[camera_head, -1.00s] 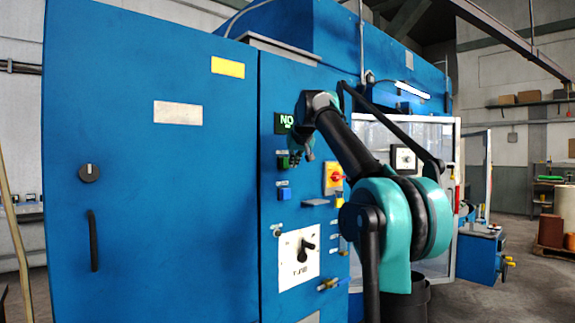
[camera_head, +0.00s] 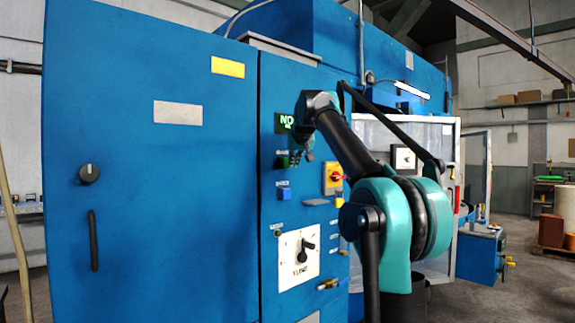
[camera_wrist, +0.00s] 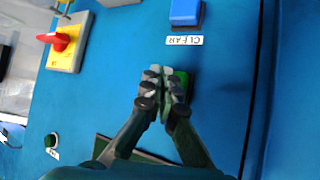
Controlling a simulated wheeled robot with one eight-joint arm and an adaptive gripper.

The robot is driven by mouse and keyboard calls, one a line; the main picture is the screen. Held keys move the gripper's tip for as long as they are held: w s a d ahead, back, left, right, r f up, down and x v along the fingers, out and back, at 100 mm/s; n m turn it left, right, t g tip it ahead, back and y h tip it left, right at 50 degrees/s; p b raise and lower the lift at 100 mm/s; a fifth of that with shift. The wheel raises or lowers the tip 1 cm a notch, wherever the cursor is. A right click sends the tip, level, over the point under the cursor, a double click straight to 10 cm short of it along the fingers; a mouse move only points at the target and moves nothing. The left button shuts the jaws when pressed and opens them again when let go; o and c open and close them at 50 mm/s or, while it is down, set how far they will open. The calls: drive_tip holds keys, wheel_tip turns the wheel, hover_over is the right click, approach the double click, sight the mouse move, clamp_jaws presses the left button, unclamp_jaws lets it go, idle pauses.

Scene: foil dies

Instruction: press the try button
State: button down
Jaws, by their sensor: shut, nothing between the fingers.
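A green button (camera_wrist: 182,78) is on the blue panel in the wrist view, partly covered by my fingertips. Its label is hidden, so I cannot read whether it says try. In the head view a green button (camera_head: 283,162) shows just left of my gripper (camera_head: 299,156). In the wrist view my gripper (camera_wrist: 163,88) is shut and empty, its fingertips together in front of the green button's left part. I cannot tell whether they touch it. A second, small dark green button (camera_wrist: 50,140) is at lower left in the wrist view, with an unreadable label.
A blue button (camera_wrist: 186,12) with a CLEAR label (camera_wrist: 184,40) is near the green one. A red rotary switch on a yellow plate (camera_wrist: 68,42) stands out from the panel.

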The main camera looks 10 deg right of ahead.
drive_tip(key=shift+w+a, duration=0.25)
drive_tip(key=shift+w, duration=0.1)
drive_tip(key=shift+w+a, duration=0.3)
drive_tip(key=shift+w, duration=0.15)
idle(1.0)
drive_tip(key=shift+s, duration=0.1)
drive_tip(key=shift+s+d, duration=0.55)
drive_tip(key=shift+s, duration=0.15)
drive_tip(key=shift+s+d, duration=0.75)
drive_tip(key=shift+s, duration=0.25)
drive_tip(key=shift+s+d, duration=0.7)
drive_tip(key=shift+s, duration=0.3)
